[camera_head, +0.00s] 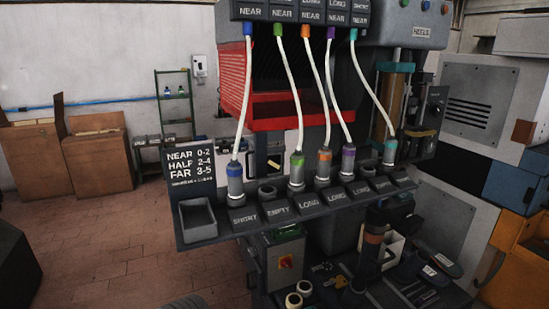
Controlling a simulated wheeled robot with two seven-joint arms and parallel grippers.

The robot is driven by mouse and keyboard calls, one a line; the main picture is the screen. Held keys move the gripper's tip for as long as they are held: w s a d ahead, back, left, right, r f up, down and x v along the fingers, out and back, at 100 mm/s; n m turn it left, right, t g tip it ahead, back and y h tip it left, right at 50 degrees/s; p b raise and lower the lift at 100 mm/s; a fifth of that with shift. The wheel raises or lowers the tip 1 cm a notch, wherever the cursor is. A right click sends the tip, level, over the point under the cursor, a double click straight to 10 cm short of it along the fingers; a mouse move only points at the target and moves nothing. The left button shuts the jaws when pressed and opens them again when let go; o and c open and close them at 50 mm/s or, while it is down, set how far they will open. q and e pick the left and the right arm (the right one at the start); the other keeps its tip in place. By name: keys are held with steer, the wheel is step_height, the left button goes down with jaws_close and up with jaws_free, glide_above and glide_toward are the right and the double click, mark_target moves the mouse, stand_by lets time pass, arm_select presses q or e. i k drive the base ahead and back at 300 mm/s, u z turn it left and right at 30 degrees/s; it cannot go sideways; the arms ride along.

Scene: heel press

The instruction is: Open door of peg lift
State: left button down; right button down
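No part is clearly marked as the peg lift or its door, so I cannot tell which one it is. A pale panel with a small dark and yellow fitting (273,163) shows behind the rack, partly covered by the hoses and pegs. The sloping dark rack (330,205) holds several grey pegs with coloured bands, among them a blue one (234,182) and a purple one (347,162). Each stands upright at a labelled place with a white hose rising from it. Neither of my grippers is in view.
A red guarded housing (270,110) hangs behind the hoses. A grey open tray (197,218) sits at the rack's left end. A cluttered lower bench (400,290) lies at bottom right. Cardboard boxes (98,155) and a green shelf (175,105) stand at back left. The brick floor (120,250) is clear.

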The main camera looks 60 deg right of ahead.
mark_target(252, 139)
steer(key=z, duration=1.05)
steer(key=i, duration=1.05)
steer(key=z, duration=1.05)
steer(key=i, duration=0.2)
steer(key=z, duration=0.6)
steer(key=k, duration=0.5)
steer(key=u, duration=1.15)
